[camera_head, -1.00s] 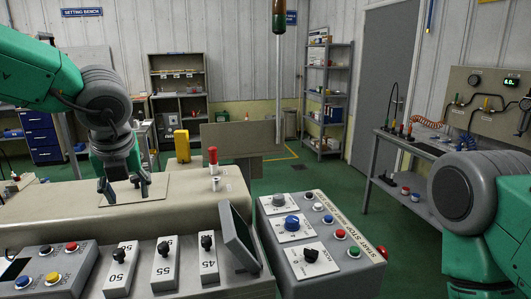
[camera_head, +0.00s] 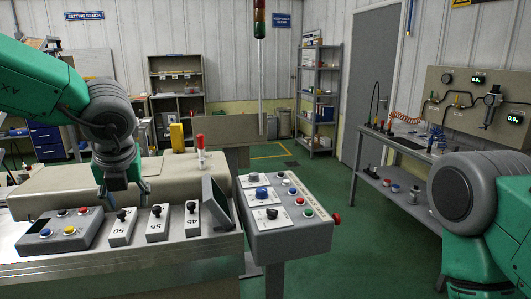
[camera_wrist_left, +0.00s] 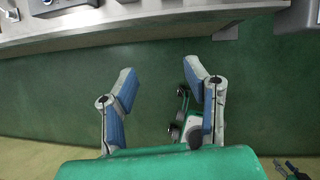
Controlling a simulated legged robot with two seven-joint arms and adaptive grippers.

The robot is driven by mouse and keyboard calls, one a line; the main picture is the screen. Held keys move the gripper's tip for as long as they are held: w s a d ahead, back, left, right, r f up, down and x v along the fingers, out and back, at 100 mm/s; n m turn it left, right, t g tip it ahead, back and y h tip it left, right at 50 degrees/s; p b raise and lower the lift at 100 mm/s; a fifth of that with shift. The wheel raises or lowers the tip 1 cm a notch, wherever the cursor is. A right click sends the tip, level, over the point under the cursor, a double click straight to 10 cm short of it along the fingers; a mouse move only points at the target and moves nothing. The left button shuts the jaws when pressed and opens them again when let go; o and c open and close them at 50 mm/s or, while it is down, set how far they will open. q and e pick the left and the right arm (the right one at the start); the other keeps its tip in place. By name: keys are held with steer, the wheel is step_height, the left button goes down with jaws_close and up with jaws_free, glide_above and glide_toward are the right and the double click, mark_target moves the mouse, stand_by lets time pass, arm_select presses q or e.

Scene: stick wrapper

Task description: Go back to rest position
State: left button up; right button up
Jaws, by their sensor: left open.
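My left gripper (camera_head: 122,192) hangs down over the cream machine top, behind the row of numbered levers, in the head view. In the left wrist view my left gripper (camera_wrist_left: 158,77) has its two blue-padded fingers spread apart with nothing between them. Green floor shows beyond the fingers. My right arm (camera_head: 470,205) stands at the right edge of the head view, bent, and its gripper is out of the picture.
The lever console (camera_head: 157,222) and a grey button panel (camera_head: 290,227) stand in front. The cream machine top (camera_head: 60,190) lies behind the levers. A side bench (camera_head: 400,180) is at the right. Green floor (camera_head: 350,250) is clear between panel and bench.

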arm_select(q)
steer(key=s+a+f+m+y+b, duration=0.1)
steer(key=s+f+m+b, duration=0.15)
steer(key=f+m, duration=0.6)
steer(key=s+a+f+m+t+b, duration=0.1)
steer(key=s+a+f+m, duration=0.15)
steer(key=f+m, duration=0.65)
steer(key=s+a+f+m+y+b, duration=0.1)
steer(key=s+f+m, duration=0.25)
steer(key=f, duration=0.95)
steer(key=s+d+f+m+g+h+b, duration=0.1)
steer(key=s+f+m+g+h+b, duration=0.1)
steer(key=s+f+m, duration=0.6)
steer(key=s+d+f+m+g+h+b, duration=0.2)
steer(key=s+f+m, duration=0.7)
steer(key=s, duration=0.7)
steer(key=m, duration=0.2)
steer(key=shift+s+m+g+h, duration=0.3)
steer(key=shift+s+m, duration=0.05)
steer(key=shift+m, duration=0.05)
steer(key=shift+d, duration=0.1)
